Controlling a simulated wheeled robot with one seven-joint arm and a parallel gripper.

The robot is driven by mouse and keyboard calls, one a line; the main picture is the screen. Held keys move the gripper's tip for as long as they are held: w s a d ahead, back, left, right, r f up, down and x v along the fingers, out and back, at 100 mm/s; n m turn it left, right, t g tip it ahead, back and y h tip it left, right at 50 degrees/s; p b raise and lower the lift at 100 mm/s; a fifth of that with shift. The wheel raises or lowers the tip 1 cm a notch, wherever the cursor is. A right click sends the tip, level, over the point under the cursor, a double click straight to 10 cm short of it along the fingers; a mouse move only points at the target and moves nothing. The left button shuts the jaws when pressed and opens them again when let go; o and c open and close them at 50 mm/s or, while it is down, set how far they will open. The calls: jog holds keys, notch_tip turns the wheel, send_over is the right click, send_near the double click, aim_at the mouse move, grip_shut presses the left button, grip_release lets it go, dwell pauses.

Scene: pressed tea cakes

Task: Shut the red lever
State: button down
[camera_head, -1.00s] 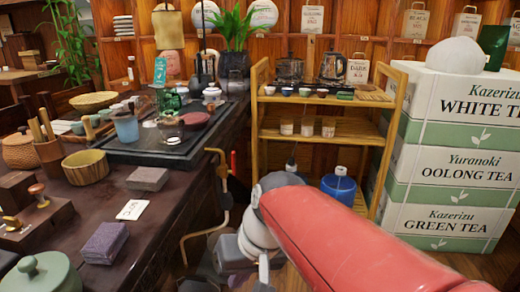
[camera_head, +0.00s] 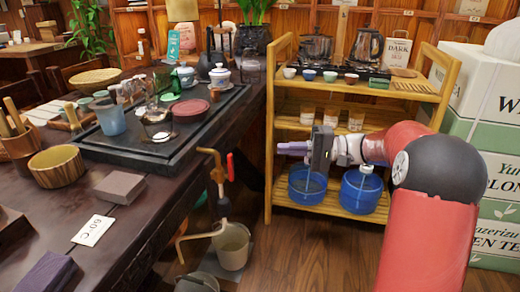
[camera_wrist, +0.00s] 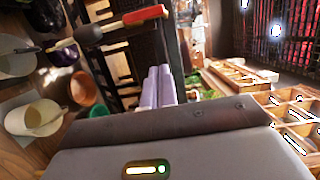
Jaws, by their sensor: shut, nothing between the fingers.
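The red lever (camera_head: 230,166) stands upright on a brass-coloured pipe (camera_head: 215,170) beside the end of the dark table. In the wrist view the red lever (camera_wrist: 146,14) shows at the top, left of and above my fingertips. My gripper (camera_head: 280,148) is to the right of the lever in the head view, with its lavender fingers pointing left and a gap between them and the lever. In the wrist view my gripper's fingers (camera_wrist: 157,85) are together and empty. I cannot tell the exact depth between fingers and lever.
A cream bucket (camera_head: 233,247) stands under the pipe. A wooden shelf (camera_head: 272,150) with blue-based water jugs (camera_head: 362,190) stands behind my gripper. The dark table (camera_head: 150,212) holds tea ware at left. Open floor (camera_head: 310,255) lies in front of the shelf.

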aim_at(231, 168)
jog(key=shift+w+d, duration=0.15)
jog(key=shift+d, duration=0.05)
jog(key=shift+a, duration=0.15)
jog(key=s+a+p, duration=0.1)
jog(key=s+a, duration=0.1)
jog(key=a, duration=0.9)
jog(key=shift+s, duration=0.4)
jog(key=shift+a+b, duration=0.1)
jog(key=shift+b, duration=0.35)
